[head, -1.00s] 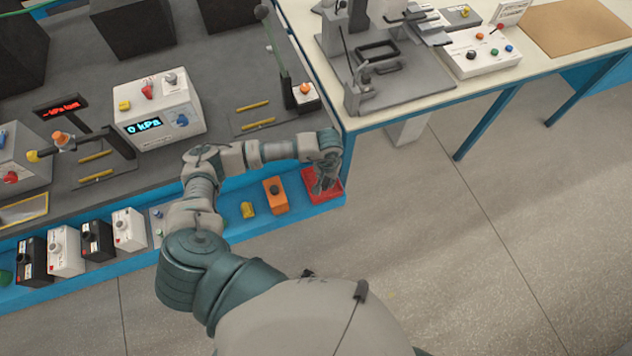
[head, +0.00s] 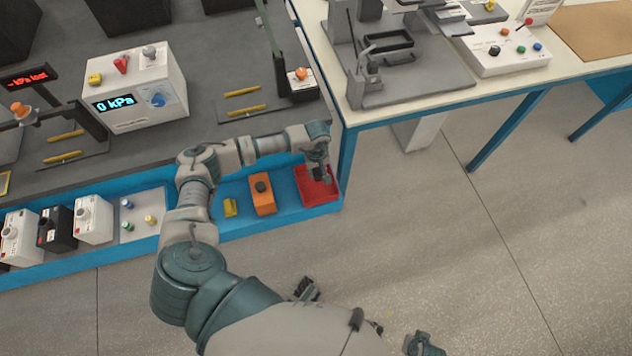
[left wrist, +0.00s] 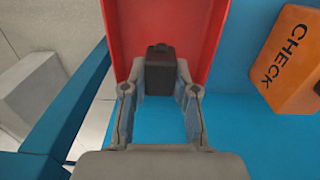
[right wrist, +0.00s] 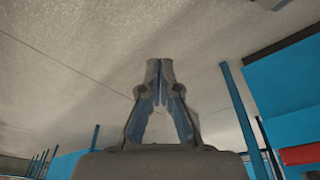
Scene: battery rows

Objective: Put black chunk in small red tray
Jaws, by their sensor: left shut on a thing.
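The black chunk (left wrist: 160,72) is a small dark block with a knob at one end. My left gripper (left wrist: 160,88) is shut on it, with one finger on each side. In the left wrist view the chunk overlaps the near end of the small red tray (left wrist: 160,12); I cannot tell whether it touches the tray floor. In the head view my left gripper (head: 319,176) is over the red tray (head: 325,192), at the right end of the blue shelf. My right gripper (right wrist: 160,68) is shut and empty, with bare floor behind it in its wrist view.
An orange block (head: 262,197) and a yellow piece (head: 230,207) lie left of the tray on the blue shelf (head: 285,200). A white plate with knobs (head: 140,216) and several black and white batteries stand further left. A blue table leg (head: 347,165) is close right of the tray.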

